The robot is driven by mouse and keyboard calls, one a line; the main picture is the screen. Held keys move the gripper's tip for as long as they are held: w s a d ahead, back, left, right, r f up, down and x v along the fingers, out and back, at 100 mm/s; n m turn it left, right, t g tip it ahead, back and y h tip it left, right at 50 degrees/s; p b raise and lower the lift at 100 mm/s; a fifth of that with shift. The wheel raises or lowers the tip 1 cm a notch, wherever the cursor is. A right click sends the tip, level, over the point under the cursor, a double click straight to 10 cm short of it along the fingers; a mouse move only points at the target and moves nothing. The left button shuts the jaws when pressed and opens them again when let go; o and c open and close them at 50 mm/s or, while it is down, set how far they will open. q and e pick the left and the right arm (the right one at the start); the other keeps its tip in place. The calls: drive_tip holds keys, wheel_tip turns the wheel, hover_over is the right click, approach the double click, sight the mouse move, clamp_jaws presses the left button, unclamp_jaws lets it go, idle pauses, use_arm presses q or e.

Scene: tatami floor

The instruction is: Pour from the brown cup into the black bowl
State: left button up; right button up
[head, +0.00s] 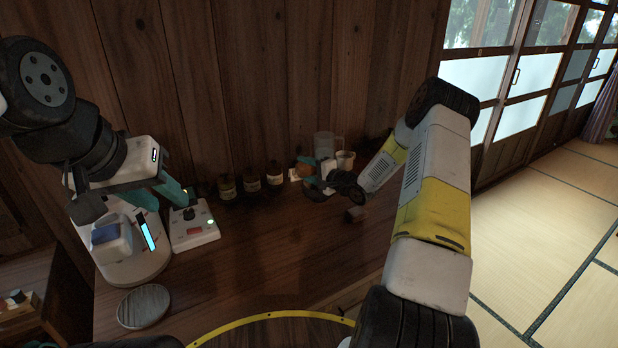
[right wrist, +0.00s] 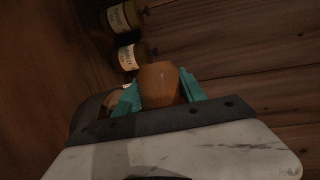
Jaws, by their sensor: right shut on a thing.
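The brown cup (right wrist: 160,84) sits between the teal fingers of my right gripper (right wrist: 165,92) in the right wrist view. In the head view, my right gripper (head: 312,186) is low over the back of the wooden table, and the orange-brown cup (head: 303,169) shows partly behind it. I cannot make out the black bowl clearly in either view. My left gripper (head: 162,196), with teal fingers apart, is at the left, above the white devices, and holds nothing that I can see.
Several dark labelled bottles (head: 251,184) stand along the wooden wall. A clear pitcher (head: 324,146) and a pale cup (head: 345,160) are behind my right gripper. A white control box (head: 193,230) and grey disc (head: 143,306) are left. The table's middle is clear.

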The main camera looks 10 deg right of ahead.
drive_tip(key=shift+d+r+m+y+p, duration=0.2)
drive_tip(key=shift+m+y+p, duration=0.1)
drive_tip(key=shift+m, duration=0.3)
idle(0.4)
